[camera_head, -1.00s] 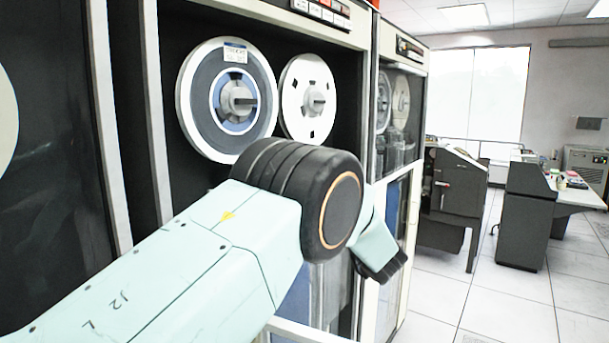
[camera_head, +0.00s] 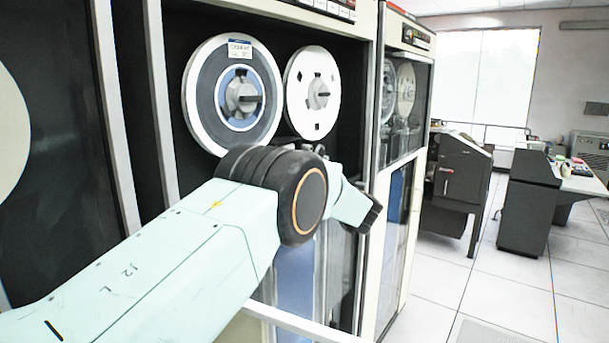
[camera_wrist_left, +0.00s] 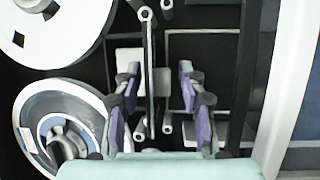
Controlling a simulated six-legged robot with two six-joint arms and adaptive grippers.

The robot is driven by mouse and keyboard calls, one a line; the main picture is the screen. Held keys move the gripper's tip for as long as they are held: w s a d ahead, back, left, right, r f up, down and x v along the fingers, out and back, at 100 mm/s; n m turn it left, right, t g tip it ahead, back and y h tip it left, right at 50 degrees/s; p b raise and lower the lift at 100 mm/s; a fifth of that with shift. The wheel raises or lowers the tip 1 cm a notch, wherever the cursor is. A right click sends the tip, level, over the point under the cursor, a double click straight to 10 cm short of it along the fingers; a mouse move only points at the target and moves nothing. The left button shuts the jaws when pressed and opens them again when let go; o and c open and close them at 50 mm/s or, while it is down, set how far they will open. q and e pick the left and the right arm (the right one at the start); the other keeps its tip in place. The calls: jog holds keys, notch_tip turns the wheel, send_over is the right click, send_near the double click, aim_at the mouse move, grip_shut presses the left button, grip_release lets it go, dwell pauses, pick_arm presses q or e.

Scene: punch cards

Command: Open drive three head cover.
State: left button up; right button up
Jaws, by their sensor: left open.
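The tape drive in front of me carries a left reel with a blue hub ring (camera_head: 232,95) and a white right reel (camera_head: 312,95). In the left wrist view, my left gripper (camera_wrist_left: 157,100) is open, its two purple-padded fingers apart and empty. Between and behind the fingers are a thin upright bar (camera_wrist_left: 150,40) and pale grey plates (camera_wrist_left: 160,80) of the head area. I cannot tell which part is the head cover, or whether the fingers touch it.
A neighbouring drive (camera_head: 404,105) stands to the right. A white frame edge (camera_head: 300,325) juts out low before the drive. Dark consoles (camera_head: 528,203) and a desk (camera_head: 580,180) stand at the right, with open tiled floor (camera_head: 485,285) before them.

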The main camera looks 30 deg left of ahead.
pick_arm(q)
jog(key=shift+w+f, duration=0.1)
jog(key=shift+w, duration=0.05)
grip_shut()
jog(key=r+g+h+p, duration=0.1)
jog(key=h+p, duration=0.1)
jog(key=p, duration=0.1)
jog(key=shift+d+r+n, duration=0.1)
jog(key=shift+n, duration=0.3)
jog(key=shift+g+h+p, duration=0.5)
jog(key=shift+h+p, duration=0.1)
jog(key=shift+p, duration=0.15)
jog(key=shift+s, duration=0.2)
jog(key=shift+c, duration=1.2)
grip_release()
jog(key=shift+o, duration=1.2)
jog(key=shift+w+d, duration=0.1)
jog(key=shift+r, duration=0.1)
